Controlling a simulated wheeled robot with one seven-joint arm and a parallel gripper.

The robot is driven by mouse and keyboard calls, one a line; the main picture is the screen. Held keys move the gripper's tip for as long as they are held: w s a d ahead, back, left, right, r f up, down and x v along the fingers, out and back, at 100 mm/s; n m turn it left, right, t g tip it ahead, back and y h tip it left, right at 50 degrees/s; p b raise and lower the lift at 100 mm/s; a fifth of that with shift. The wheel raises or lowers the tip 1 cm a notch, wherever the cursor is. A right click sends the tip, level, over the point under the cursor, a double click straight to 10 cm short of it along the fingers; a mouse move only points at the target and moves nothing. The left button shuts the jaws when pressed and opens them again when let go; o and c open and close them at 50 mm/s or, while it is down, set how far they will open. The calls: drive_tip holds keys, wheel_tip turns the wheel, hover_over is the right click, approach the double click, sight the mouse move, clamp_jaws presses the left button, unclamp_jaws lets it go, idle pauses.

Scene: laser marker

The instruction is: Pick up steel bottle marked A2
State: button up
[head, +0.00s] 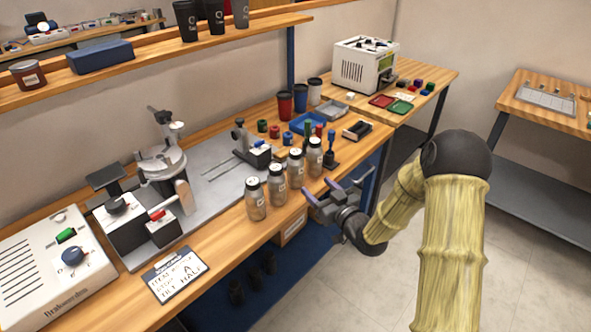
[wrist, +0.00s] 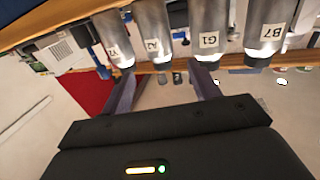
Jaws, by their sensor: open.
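The steel bottle marked A2 (wrist: 152,25) shows in the wrist view as a grey cylinder with a white label. Its far part is cut off by the frame's top edge. It lies ahead of my gripper (wrist: 163,76), roughly in line with the gap between the fingers, and I see no contact. In the head view my gripper (head: 319,190) is beside the table's front edge, right of a row of black-capped bottles (head: 277,187). The fingers are apart with nothing between them. The labels are too small there to tell which bottle is A2.
Bottles marked G1 (wrist: 209,25) and B7 (wrist: 268,25) stand right of A2 in the wrist view; another bottle (wrist: 114,35) is close on its left. The laser marker (head: 160,170) and a sign (head: 175,274) occupy the table's left. The floor (head: 345,285) in front is clear.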

sight(300, 169)
drive_tip(key=x, duration=0.8)
drive_tip(key=shift+p, duration=0.3)
drive_tip(key=shift+w, duration=0.1)
drive_tip(key=shift+p+x, duration=0.3)
drive_tip(key=shift+x, duration=2.3)
drive_tip(key=shift+d, duration=0.15)
drive_tip(key=shift+r, duration=0.1)
drive_tip(key=c, duration=0.8)
